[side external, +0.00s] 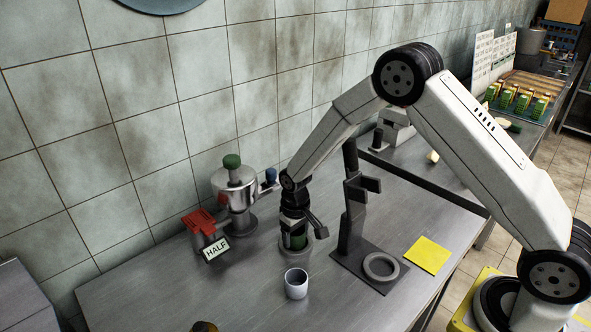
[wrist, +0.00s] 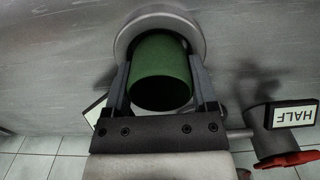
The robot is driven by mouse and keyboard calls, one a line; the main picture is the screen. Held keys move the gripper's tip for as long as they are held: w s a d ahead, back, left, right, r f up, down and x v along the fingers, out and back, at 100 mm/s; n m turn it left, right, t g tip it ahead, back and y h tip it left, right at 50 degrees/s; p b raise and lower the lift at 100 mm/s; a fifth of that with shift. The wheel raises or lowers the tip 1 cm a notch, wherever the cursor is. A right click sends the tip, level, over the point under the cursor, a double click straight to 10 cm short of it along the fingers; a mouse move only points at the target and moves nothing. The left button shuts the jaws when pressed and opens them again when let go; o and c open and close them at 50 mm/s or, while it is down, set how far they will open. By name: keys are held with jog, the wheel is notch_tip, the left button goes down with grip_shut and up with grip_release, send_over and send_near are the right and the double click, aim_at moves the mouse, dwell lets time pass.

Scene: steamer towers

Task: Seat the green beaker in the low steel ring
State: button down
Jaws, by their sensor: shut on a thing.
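The green beaker (side external: 298,242) is between the fingers of my gripper (side external: 296,238), which is shut on it. The beaker looks upright in the side view. In the wrist view the beaker (wrist: 160,72) shows its dark open mouth towards the camera, with a finger of my gripper (wrist: 160,95) on each side. The ring's pale rim (wrist: 160,15) shows around the beaker's far end in the wrist view. The beaker's base is hidden, so I cannot tell whether it rests inside the ring or just above it.
A steel pot with a green knob (side external: 234,187) and a red-handled part with a HALF sign (side external: 216,248) stand left. A dark stand (side external: 352,215) with another grey ring (side external: 381,267) at its base and a yellow sheet (side external: 427,255) are right.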

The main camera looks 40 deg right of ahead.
jog(key=shift+f, duration=0.1)
dwell(0.3)
grip_release()
jog(key=shift+r, duration=3.9)
jog(key=shift+r, duration=0.1)
jog(key=shift+r, duration=2.15)
